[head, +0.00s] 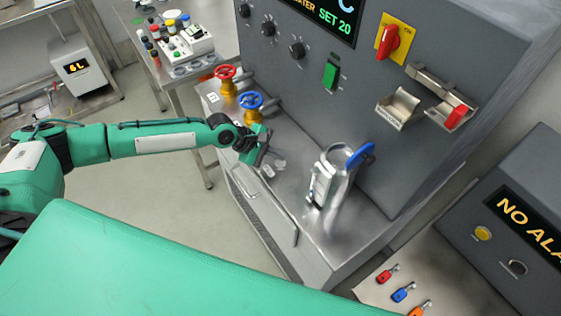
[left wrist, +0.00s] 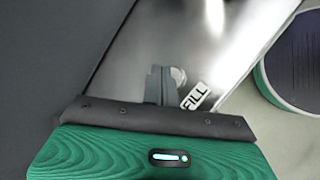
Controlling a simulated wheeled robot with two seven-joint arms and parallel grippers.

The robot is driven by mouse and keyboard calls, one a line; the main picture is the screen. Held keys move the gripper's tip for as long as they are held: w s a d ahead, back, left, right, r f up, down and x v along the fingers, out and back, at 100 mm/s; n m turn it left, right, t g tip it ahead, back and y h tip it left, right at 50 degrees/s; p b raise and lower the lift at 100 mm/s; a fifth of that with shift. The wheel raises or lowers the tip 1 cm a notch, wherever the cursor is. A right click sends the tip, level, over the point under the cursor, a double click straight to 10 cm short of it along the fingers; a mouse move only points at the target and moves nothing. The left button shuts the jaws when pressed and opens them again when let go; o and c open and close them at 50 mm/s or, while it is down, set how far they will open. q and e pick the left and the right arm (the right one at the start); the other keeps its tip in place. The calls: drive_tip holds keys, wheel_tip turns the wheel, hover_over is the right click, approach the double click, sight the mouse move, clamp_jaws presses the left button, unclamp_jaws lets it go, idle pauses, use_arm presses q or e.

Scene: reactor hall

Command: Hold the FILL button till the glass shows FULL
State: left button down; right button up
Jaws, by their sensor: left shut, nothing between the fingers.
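My left gripper (head: 262,158) is shut and empty, low over the steel counter beside the FILL button. In the left wrist view its closed fingers (left wrist: 155,84) overlap the edge of a small pale round button (left wrist: 178,76), with the white FILL label (left wrist: 195,96) just beside it. The button also shows pale in the head view (head: 280,164). I cannot tell whether the fingertips touch or press it. My right gripper is out of view.
A red valve wheel (head: 226,72) and a blue valve wheel (head: 250,101) stand close behind my left gripper. The grey panel (head: 300,90) rises behind the counter. Small coloured keys (head: 403,292) lie at lower right.

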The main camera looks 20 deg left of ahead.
use_arm(q)
drive_tip(key=shift+f, duration=0.1)
drive_tip(key=shift+f, duration=0.3)
drive_tip(key=shift+f, duration=0.4)
idle(0.6)
idle(1.2)
idle(0.8)
idle(1.2)
drive_tip(key=shift+r+p, duration=0.1)
drive_tip(key=shift+p, duration=0.2)
idle(0.7)
drive_tip(key=shift+r+p, duration=0.7)
drive_tip(key=shift+p, duration=0.2)
